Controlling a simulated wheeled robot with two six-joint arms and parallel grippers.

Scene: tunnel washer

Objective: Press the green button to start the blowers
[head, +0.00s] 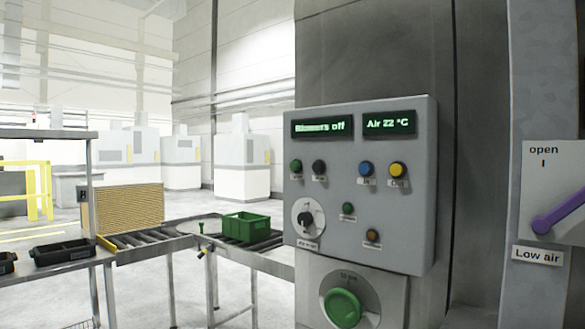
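A grey control panel (412,235) is mounted on a dark grey column. A small green button (296,166) sits at its upper left, above a label too small to read, with a black button (319,167) to its right. The left display (322,125) reads "Blowers off" and the right display (389,123) reads "Air 22 °C". A smaller dark green round piece (348,208) sits lower on the panel. A large green knob or button (342,307) is on a separate plate below. Neither of my grippers is in view.
The panel also has a blue button (366,169), a yellow button (397,169), an amber piece (372,235) and a rotary switch (306,218). A purple lever (560,213) is at the right. A roller conveyor (150,241) with a green crate (246,227) stands left.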

